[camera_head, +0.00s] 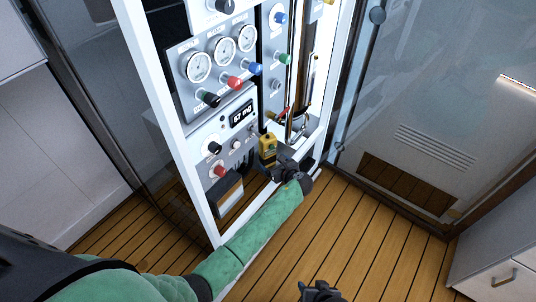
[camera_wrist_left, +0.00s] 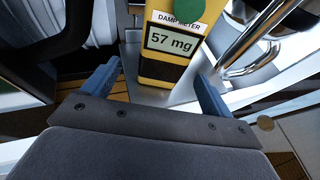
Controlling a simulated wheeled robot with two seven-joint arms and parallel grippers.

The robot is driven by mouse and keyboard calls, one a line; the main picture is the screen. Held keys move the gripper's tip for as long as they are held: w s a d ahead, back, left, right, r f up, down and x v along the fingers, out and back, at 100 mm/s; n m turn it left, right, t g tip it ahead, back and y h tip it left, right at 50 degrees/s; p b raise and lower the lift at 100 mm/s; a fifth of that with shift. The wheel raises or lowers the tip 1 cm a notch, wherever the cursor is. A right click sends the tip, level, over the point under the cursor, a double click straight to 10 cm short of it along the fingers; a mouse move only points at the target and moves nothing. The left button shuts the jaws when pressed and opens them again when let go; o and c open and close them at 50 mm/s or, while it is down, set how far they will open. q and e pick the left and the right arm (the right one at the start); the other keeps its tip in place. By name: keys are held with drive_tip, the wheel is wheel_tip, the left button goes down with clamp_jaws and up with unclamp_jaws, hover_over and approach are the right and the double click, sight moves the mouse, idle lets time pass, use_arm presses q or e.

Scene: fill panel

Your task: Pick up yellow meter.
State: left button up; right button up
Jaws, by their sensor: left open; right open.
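The yellow meter (camera_head: 267,148) stands upright inside the white-framed panel cabinet, low and to the right of the knobs. In the left wrist view the yellow meter (camera_wrist_left: 172,62) shows a label reading "DAMP METER", a display reading "57 mg" and a green round knob. My left gripper (camera_head: 279,163) is close in front of it in the head view. In the left wrist view my left gripper (camera_wrist_left: 157,84) is open, with one blue finger on each side of the meter's lower end. My right gripper (camera_head: 320,292) is at the bottom edge of the head view, away from the cabinet.
The panel (camera_head: 220,65) carries several gauges and coloured knobs left of the meter. Metal tubes (camera_wrist_left: 262,35) stand close right of the meter. The white cabinet frame (camera_head: 165,90) edges the opening. A glass door (camera_head: 390,100) stands open at right. The wooden floor (camera_head: 330,220) is clear.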

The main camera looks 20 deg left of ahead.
sight(266, 154)
use_arm(q)
drive_tip(key=shift+x, duration=3.85)
drive_tip(key=shift+w+r, duration=0.1)
drive_tip(key=shift+r, duration=0.1)
drive_tip(key=shift+c, duration=0.3)
drive_tip(key=shift+d+r, duration=0.1)
drive_tip(key=shift+r, duration=0.05)
drive_tip(key=c, duration=1.4)
